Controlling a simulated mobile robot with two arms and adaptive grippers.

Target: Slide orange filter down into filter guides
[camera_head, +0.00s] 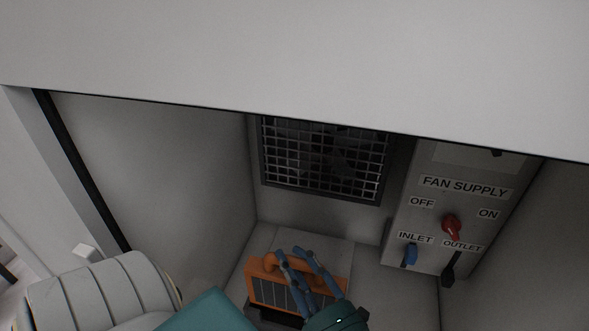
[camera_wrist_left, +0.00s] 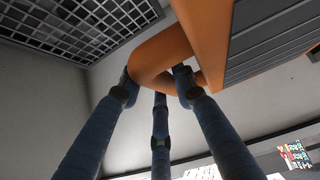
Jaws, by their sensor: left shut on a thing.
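The orange filter (camera_head: 256,288) has an orange frame, a handle and dark grey slats. It is low in the head view, inside the cabinet, below and in front of the fan grille. My left gripper (camera_head: 300,254) is shut on the filter's handle. In the left wrist view, the blue fingers (camera_wrist_left: 160,88) close around the orange handle (camera_wrist_left: 158,55), and the slatted filter body (camera_wrist_left: 265,45) is at the upper right. A dark slot or block shows below the filter in the head view. I cannot make out the filter guides. My right gripper is not in view.
The fan grille (camera_head: 322,160) is on the back wall. A control panel (camera_head: 430,205) at the right carries a red switch (camera_head: 451,225), a blue inlet plug (camera_head: 410,254) and a black outlet plug (camera_head: 450,268). A pale cabinet edge (camera_head: 300,60) crosses the top of the view.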

